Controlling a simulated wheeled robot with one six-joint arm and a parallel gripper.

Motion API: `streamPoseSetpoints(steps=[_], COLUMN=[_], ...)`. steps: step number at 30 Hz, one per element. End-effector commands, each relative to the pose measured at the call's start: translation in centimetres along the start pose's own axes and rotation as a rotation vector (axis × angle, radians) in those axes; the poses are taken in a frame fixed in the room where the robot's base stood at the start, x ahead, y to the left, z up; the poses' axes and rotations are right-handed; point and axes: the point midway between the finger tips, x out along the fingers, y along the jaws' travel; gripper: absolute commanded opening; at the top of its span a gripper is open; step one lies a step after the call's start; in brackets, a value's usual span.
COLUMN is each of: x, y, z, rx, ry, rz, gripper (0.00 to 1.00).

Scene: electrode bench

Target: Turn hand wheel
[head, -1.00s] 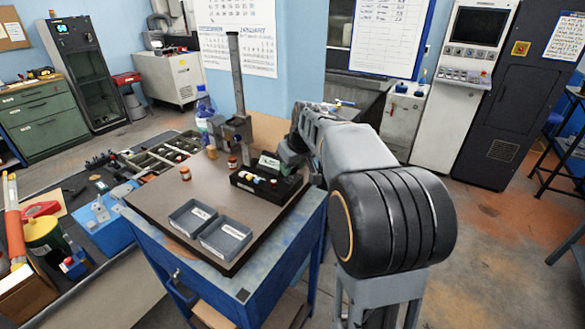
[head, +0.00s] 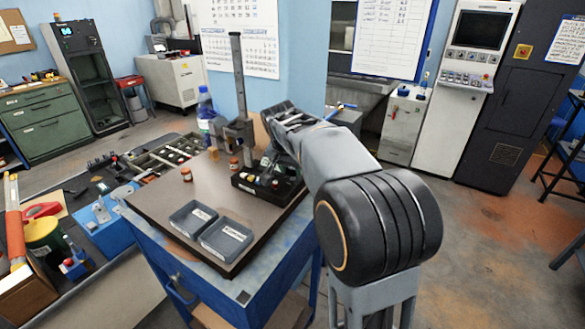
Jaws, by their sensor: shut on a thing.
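A metal press stand with a tall grey column (head: 238,75) rises at the back of the brown bench top (head: 165,215). Its carriage (head: 238,133) sits low on the column. I cannot make out the hand wheel as a separate shape; the spot just right of the carriage is covered by my wrist. My gripper (head: 266,158) points down right beside the carriage, over the back of the black tray, and is closed. Its fingertips are small and partly hidden by my arm, so what lies between them is hard to see.
A black tray (head: 286,190) with small coloured items lies under my wrist. Two grey bins (head: 226,238) stand at the bench front. The bench's left middle is clear.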

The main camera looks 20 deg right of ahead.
Motion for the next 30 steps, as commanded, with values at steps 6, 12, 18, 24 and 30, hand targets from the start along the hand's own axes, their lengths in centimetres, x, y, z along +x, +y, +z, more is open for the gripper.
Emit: streamPoseSetpoints(steps=[6,12,18,24,30], x=[0.05,-0.01,0.0,-0.02,-0.02], y=[-0.21,-0.33,-0.41,-0.49,-0.53], z=[0.01,-0.05,-0.12,-0.2,-0.27], rx=[0.19,0.365,0.541,0.715,0.872], ry=[-0.001,-0.001,-0.002,-0.002,-0.003], rz=[0.079,0.152,0.225,0.298,0.363], gripper=[0.13,0.13,0.13,0.13,0.13])
